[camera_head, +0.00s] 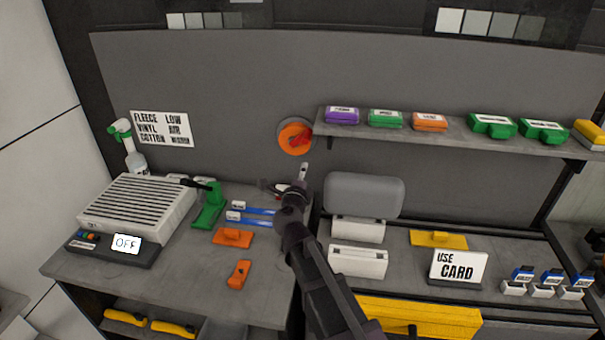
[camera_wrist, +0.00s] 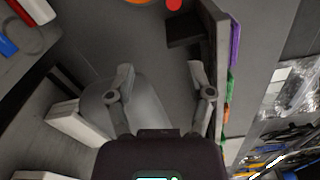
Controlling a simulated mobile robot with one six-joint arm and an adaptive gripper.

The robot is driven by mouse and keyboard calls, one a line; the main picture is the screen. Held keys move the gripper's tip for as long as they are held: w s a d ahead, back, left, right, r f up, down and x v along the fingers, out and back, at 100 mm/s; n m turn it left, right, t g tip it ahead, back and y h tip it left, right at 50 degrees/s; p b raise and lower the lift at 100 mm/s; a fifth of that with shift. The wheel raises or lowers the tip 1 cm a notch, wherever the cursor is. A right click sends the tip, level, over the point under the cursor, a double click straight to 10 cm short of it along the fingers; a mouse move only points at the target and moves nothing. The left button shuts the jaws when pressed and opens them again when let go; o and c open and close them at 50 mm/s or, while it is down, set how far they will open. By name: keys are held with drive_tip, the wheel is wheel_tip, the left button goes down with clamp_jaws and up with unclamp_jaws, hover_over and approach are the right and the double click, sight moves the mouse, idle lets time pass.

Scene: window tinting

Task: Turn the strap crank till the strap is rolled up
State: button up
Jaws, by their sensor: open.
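My gripper (camera_head: 303,174) is open and empty, raised over the bench in front of the back wall. In the wrist view its two fingers (camera_wrist: 160,72) are spread apart with nothing between them. A round orange dial-like part with a red handle (camera_head: 296,138) sits on the wall, just above my gripper; its lower edge shows at the top of the wrist view (camera_wrist: 173,4). A green stand with a black handle (camera_head: 209,204) is on the left bench, and blue strips (camera_head: 252,218) lie to its right. I cannot tell which of these is the strap crank.
A shelf (camera_head: 450,134) with coloured boxes juts out right of the dial, close to my gripper. A slatted grey unit (camera_head: 137,205) with an OFF sign stands at left. Orange pieces (camera_head: 238,275) lie on the bench. A grey rounded block (camera_head: 364,195) is right of my arm.

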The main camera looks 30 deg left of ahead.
drive_tip(key=v, duration=1)
drive_tip(key=shift+s+d, duration=0.15)
drive_tip(key=shift+s, duration=0.15)
drive_tip(key=shift+w, duration=0.1)
drive_tip(key=c, duration=0.7)
drive_tip(key=shift+w, duration=0.15)
clamp_jaws()
drive_tip(key=w+a+f+m+y+b, duration=0.1)
drive_tip(key=w+a+m+b, duration=0.1)
drive_tip(key=w, duration=0.5)
drive_tip(key=w+a+f+m+t+y+b, duration=0.1)
drive_tip(key=w+a+m+y+b, duration=0.1)
drive_tip(key=w, duration=0.6)
drive_tip(key=shift+w+a+m+b, duration=0.4)
drive_tip(key=shift+m+b, duration=0.45)
drive_tip(key=shift+m, duration=0.55)
drive_tip(key=shift+s, duration=0.1)
